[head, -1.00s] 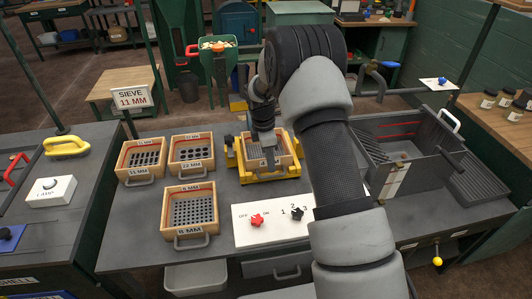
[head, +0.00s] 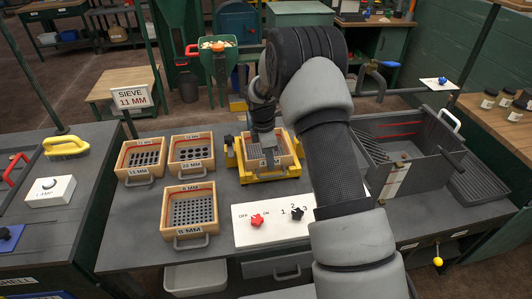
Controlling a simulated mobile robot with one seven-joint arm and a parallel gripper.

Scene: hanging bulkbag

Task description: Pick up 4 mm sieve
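The 4 mm sieve (head: 284,146), a wooden frame with a mesh floor, sits in the yellow holder (head: 243,174) at the middle of the bench. Only part of its label shows. My gripper (head: 267,154) points down at the sieve's front middle, and the arm comes in from the right. The fingers are small and partly hidden, so I cannot tell whether they are open, shut or touching the sieve's handle.
A white switch panel (head: 272,226) lies in front. A grey open box (head: 420,143) stands right. A sign (head: 132,98) reads "SIEVE 11 MM".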

